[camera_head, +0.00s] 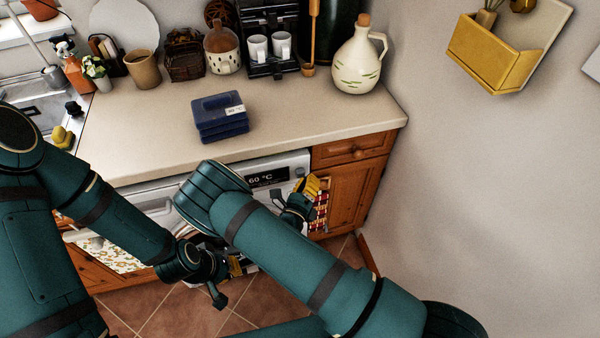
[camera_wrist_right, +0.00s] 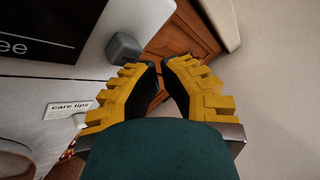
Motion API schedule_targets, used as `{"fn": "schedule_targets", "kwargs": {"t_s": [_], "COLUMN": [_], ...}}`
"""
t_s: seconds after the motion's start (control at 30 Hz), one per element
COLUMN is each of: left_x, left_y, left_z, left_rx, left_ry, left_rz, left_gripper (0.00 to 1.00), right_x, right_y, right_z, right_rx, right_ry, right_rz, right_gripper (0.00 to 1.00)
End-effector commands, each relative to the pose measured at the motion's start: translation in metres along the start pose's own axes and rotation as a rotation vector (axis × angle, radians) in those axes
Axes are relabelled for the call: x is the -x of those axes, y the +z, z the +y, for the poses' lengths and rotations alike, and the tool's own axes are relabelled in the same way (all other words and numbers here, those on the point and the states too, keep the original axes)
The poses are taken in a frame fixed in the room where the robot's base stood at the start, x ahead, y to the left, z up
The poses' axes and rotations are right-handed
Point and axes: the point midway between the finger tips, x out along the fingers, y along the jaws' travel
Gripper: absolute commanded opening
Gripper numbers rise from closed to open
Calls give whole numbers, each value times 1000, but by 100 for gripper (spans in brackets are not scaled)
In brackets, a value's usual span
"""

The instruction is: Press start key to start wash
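The washing machine (camera_head: 218,171) has a white front panel under the counter, with a dark display (camera_head: 266,178) reading 60 °C. In the right wrist view, a grey, rounded square key (camera_wrist_right: 123,48) stands out from the white panel, beside the dark display. No label shows on the key. My right gripper (camera_head: 314,187) is in front of the panel's right end. Its yellow fingers (camera_wrist_right: 158,68) are drawn together with a narrow gap and nothing between them. The fingertips appear just beside the key, apart from it. My left gripper (camera_head: 216,290) hangs low in front of the machine; its fingers are unclear.
A wooden cabinet (camera_head: 348,190) adjoins the machine on the right. The counter (camera_head: 140,125) holds stacked blue boxes (camera_head: 220,116), a jug (camera_head: 358,62) and a coffee maker (camera_head: 268,30). A "care tips" label (camera_wrist_right: 70,109) is on the panel. My right forearm hides part of the machine.

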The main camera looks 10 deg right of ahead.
Motion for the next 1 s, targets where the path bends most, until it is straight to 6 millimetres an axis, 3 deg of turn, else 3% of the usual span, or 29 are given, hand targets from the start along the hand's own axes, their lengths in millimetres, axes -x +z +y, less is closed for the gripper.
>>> {"fn": "schedule_targets", "kwargs": {"t_s": [1.0], "left_x": [-3], "left_y": [0], "left_z": [-1], "left_rx": [0], "left_ry": [0], "left_rz": [0], "left_gripper": [0], "right_x": [-9], "right_y": [5], "right_z": [5], "right_rx": [-1], "right_ry": [-1], "right_rz": [-1], "right_gripper": [0]}}
